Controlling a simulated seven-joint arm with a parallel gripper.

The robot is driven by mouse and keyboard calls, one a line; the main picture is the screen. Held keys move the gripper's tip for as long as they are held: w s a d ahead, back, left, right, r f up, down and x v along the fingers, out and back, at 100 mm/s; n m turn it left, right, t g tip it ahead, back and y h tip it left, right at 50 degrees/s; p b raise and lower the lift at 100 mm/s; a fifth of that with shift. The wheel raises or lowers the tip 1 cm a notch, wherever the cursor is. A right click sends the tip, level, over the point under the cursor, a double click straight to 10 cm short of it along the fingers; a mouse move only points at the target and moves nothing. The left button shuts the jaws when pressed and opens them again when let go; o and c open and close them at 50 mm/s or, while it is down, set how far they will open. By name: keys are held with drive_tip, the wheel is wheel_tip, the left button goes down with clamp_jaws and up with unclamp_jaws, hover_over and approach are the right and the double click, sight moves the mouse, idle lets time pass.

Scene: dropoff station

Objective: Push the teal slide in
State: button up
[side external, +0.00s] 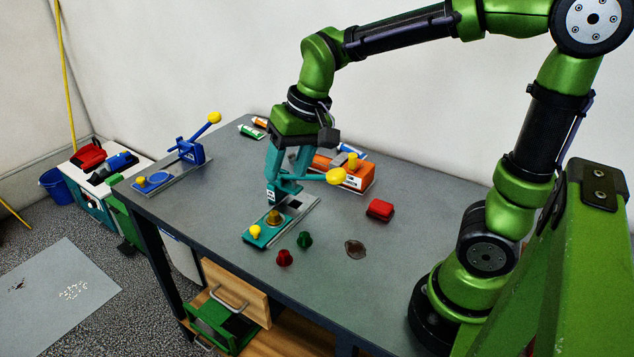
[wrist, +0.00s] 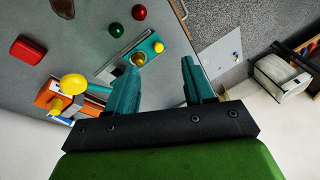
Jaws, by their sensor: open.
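The teal slide (side external: 262,238) lies at the near-left end of a grey base plate (side external: 298,210) in the side view. A yellow knob (side external: 255,231) stands on its outer end, and a brass round piece (side external: 274,215) is at its inner end. The slide also shows in the wrist view (wrist: 149,43). A teal lever stand with a yellow ball handle (side external: 336,175) is at the plate; my gripper partly hides it. My gripper (side external: 285,172) is open with teal fingers, pointing down above the stand. In the wrist view my gripper's fingers (wrist: 160,68) are apart, with nothing clearly between them.
A red knob (side external: 284,257) and a green knob (side external: 305,240) lie in front of the plate. A red block (side external: 380,210) is to the right. An orange fixture (side external: 355,178) stands behind, and a blue lever fixture (side external: 190,150) at left. The table (side external: 340,300) is bare at front.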

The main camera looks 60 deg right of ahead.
sight(255, 227)
drive_tip(key=shift+w+f+m+g+h, duration=0.8)
drive_tip(key=shift+w+f+m+g, duration=1.15)
drive_tip(key=shift+w, duration=3.45)
drive_tip(key=shift+m+t, duration=0.25)
drive_tip(key=shift+t, duration=0.1)
wheel_tip(255, 227, down, 15)
drive_tip(key=shift+d+f, duration=0.1)
drive_tip(key=shift+f, duration=0.1)
drive_tip(key=shift+c, duration=0.3)
clamp_jaws()
drive_tip(key=shift+d, duration=0.1)
